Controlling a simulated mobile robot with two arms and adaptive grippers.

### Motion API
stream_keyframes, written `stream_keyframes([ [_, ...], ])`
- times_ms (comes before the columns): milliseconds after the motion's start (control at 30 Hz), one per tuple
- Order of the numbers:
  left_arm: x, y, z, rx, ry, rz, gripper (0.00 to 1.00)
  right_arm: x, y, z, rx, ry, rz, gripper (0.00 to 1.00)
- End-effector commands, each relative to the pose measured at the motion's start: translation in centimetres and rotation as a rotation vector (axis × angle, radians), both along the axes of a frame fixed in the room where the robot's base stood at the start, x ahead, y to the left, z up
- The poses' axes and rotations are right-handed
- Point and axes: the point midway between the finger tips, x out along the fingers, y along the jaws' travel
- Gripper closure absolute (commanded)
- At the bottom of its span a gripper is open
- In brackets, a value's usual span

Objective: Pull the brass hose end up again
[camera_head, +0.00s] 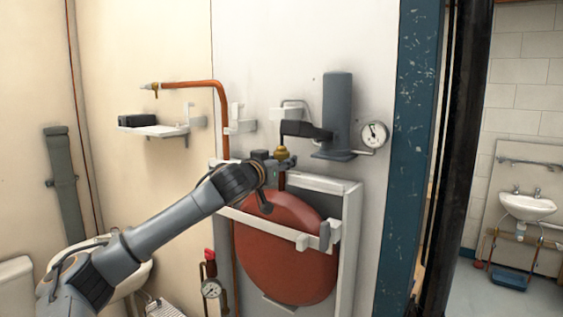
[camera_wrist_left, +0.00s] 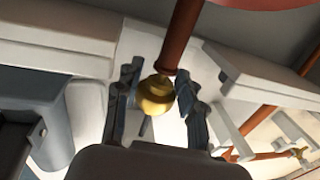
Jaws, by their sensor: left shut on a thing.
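The brass hose end (camera_head: 281,154) is a small rounded gold piece near the top of the red vessel (camera_head: 290,250). It also shows in the left wrist view (camera_wrist_left: 155,95), between the two dark fingers of my left gripper (camera_wrist_left: 158,88). In the head view my left gripper (camera_head: 284,163) reaches in from the left and is shut on the brass piece. My right gripper is not in view.
A grey cylinder (camera_head: 338,110) with a dark block (camera_head: 306,130) and a round gauge (camera_head: 374,134) are close by on the right. A white frame (camera_head: 351,225) surrounds the vessel. A copper pipe (camera_head: 222,120) and a small shelf (camera_head: 155,130) are on the left.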

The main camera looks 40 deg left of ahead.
Motion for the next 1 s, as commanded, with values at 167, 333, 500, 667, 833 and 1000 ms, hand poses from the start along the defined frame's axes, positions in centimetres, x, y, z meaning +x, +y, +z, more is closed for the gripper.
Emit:
stream_keyframes([
  [167,0.0,0.0,1.6,-0.001,-0.001,0.001,1.0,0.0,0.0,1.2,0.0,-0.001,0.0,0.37],
  [333,0.0,0.0,4.9,-0.002,-0.003,0.001,1.0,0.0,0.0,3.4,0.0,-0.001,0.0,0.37],
  [500,0.0,0.0,6.1,-0.002,-0.001,0.001,1.0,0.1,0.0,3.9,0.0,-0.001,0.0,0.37],
  [667,-0.1,0.1,6.2,0.0,-0.005,0.002,1.0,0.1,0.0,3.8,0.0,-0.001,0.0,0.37],
  [833,-0.1,0.1,6.4,0.001,-0.009,0.001,0.49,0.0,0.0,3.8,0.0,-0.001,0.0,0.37],
  [1000,-0.1,0.1,6.2,0.0,-0.005,0.001,0.37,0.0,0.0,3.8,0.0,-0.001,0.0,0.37],
])
